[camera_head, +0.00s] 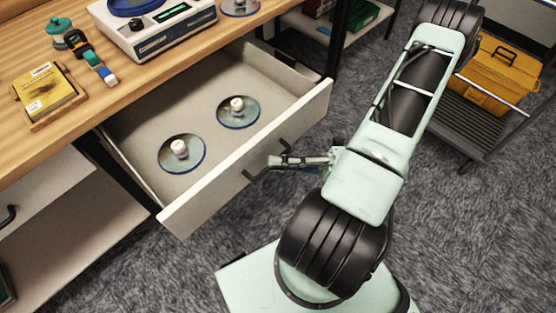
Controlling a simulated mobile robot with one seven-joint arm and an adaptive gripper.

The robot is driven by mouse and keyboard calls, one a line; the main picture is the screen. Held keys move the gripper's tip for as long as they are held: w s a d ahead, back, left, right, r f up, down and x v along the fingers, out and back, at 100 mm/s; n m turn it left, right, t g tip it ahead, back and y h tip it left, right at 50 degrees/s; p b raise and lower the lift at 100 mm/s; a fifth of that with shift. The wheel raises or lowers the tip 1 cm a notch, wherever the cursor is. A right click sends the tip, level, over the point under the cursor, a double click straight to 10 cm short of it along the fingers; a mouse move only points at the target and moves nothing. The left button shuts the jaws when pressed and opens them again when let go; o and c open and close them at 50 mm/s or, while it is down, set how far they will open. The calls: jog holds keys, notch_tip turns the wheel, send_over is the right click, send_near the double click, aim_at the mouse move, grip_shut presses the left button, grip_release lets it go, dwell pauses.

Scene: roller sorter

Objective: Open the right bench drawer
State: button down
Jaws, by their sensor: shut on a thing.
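The right bench drawer (300,109) stands pulled out from under the wooden bench, its pale front panel angled toward me. Two round glass discs with white knobs lie inside: one nearer (190,163) and one farther back (247,121). A dark handle (252,176) is on the drawer front. My gripper (276,161) is at this handle, shut on it. The fingers are small in view and partly overlap the handle. My pale green and black arm reaches in from the right.
On the bench top (25,148) are a white device with a display (160,22), a yellow book (48,92) and a colored strap tool (93,60). A dark cart (470,118) with an orange toolbox (500,75) stands at right.

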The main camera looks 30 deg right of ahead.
jog(key=c, duration=2)
grip_release()
jog(key=shift+c, duration=0.2)
jog(key=v, duration=1.2)
jog(key=shift+w, duration=0.1)
